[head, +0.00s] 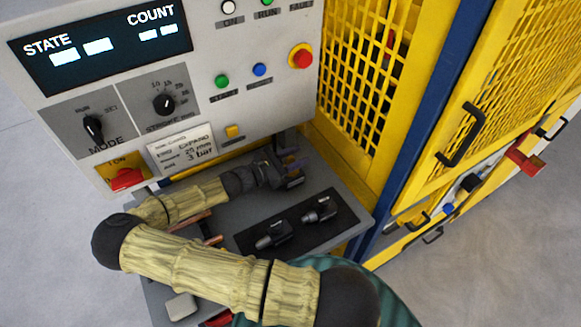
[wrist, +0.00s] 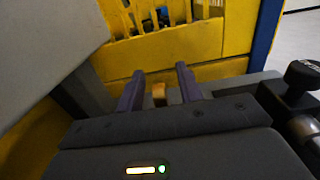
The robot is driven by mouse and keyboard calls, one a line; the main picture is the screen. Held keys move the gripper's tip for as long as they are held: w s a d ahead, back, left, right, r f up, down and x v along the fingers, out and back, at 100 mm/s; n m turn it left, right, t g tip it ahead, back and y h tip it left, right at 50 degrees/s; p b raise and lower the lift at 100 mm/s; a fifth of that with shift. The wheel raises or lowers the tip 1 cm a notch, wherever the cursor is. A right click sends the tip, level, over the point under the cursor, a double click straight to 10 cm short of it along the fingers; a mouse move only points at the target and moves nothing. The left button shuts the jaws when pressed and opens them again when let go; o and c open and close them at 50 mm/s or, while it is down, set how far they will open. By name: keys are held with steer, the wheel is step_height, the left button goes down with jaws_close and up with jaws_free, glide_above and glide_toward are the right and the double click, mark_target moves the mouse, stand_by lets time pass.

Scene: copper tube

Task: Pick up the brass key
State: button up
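My gripper (head: 291,170) is low over the back of the grey bench, beside the control panel. In the wrist view its two purple fingers (wrist: 160,84) stand apart. A small brass-orange piece (wrist: 159,93) shows between them, with a gap visible on either side. It may be the brass key, but its shape is mostly hidden behind the gripper body. I cannot make out the key in the head view, where my gripper and arm cover that spot.
A dark mat (head: 298,237) with two black tool heads (head: 273,236) (head: 321,210) lies right of my arm. Copper tubes (head: 207,229) lie partly under the arm. The panel (head: 240,110) and yellow mesh guard (head: 365,90) bound the bench behind.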

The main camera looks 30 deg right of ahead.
jaws_close()
steer(key=shift+r, duration=0.1)
step_height(320, 180, up, 10)
steer(key=b, duration=0.1)
steer(key=shift+b, duration=0.3)
stand_by(0.3)
stand_by(0.4)
